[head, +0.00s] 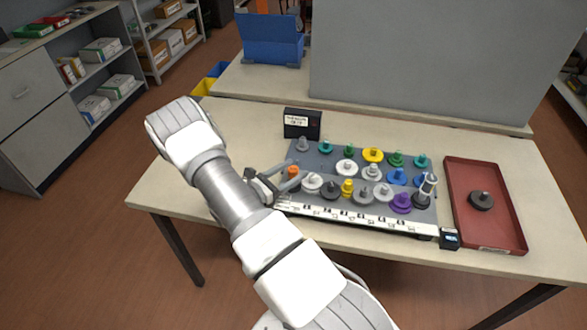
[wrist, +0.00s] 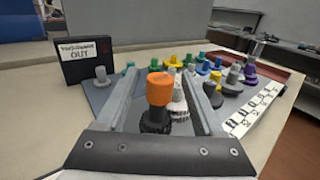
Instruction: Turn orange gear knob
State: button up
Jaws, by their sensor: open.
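The orange gear knob (head: 293,173) stands upright at the left front corner of the grey board in the head view. In the wrist view the orange knob (wrist: 160,90) has an orange cap on a dark base. My gripper (head: 290,174) is open, with a finger on either side of the knob. In the wrist view the gripper (wrist: 163,78) shows visible gaps between each finger and the knob.
Several other coloured gear knobs crowd the grey board (head: 328,156) to the right. A black sign box (head: 302,123) stands behind. A red tray (head: 459,200) holding a dark gear (head: 481,201) lies at right. A white labelled strip (head: 355,217) runs along the board's front.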

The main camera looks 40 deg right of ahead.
jog(key=shift+d, duration=0.35)
grip_shut()
jog(key=shift+n+t, duration=0.4)
jog(key=shift+t, duration=0.2)
jog(key=n+t, duration=0.1)
jog(key=t, duration=0.1)
jog(key=n+t+y, duration=0.1)
jog(key=n+t, duration=0.1)
jog(key=t, duration=0.1)
jog(key=shift+y, duration=0.3)
jog(key=shift+n+t+y+p, duration=0.9)
jog(key=shift+n+t+y, duration=0.5)
jog(key=shift+n+t, duration=0.7)
jog(key=shift+t, duration=0.3)
